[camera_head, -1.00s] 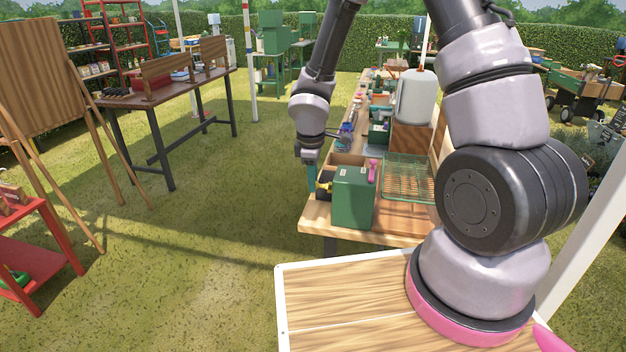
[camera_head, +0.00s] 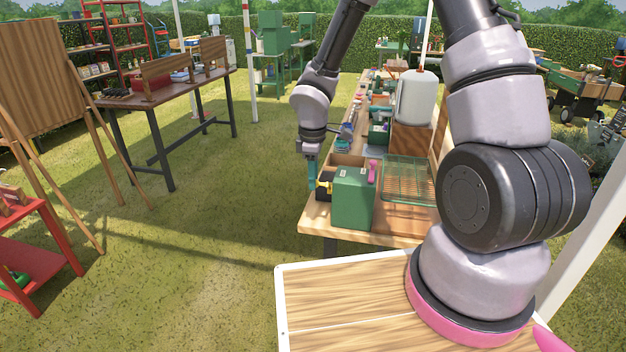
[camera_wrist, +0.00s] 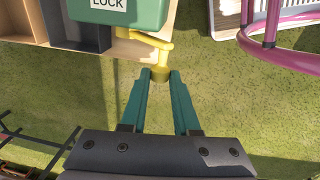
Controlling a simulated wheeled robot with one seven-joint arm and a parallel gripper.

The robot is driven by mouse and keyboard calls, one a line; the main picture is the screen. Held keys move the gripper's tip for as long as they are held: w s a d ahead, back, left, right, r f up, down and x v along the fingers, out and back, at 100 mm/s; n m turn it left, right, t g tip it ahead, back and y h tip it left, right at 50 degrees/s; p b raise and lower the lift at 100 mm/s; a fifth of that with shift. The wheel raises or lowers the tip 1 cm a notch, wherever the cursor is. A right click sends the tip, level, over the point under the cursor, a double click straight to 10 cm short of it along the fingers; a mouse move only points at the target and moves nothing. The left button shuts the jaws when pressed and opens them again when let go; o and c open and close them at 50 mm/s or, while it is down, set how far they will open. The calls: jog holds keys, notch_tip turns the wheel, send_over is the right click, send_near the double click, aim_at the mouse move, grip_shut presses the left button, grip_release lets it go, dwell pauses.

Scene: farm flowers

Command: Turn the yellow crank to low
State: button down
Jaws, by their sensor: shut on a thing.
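The yellow crank (camera_wrist: 150,41) sticks out from the side of a green box (camera_wrist: 118,14) with a label reading "LOCK". In the wrist view its arm bends toward me and ends in a yellow knob (camera_wrist: 160,74). My gripper (camera_wrist: 160,77) has teal fingers whose tips are closed on this knob. In the head view, my gripper (camera_head: 312,187) is at the left side of the green box (camera_head: 353,203), with a bit of the yellow crank (camera_head: 324,184) showing beside it. No "low" mark can be read.
The box stands at the near end of a long wooden bench (camera_head: 314,217). Open grass (camera_head: 240,200) is left of the bench.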

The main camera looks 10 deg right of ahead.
jog(key=w+d+r+g+y, duration=0.2)
jog(key=w+d+g+y, duration=0.1)
jog(key=w+g, duration=0.4)
jog(key=shift+g+y, duration=0.4)
jog(key=shift+g, duration=0.7)
jog(key=c, duration=0.7)
grip_release()
jog(key=shift+o, duration=0.2)
jog(key=v, duration=1)
jog(key=shift+w+r, duration=0.2)
jog(key=shift+w, duration=0.2)
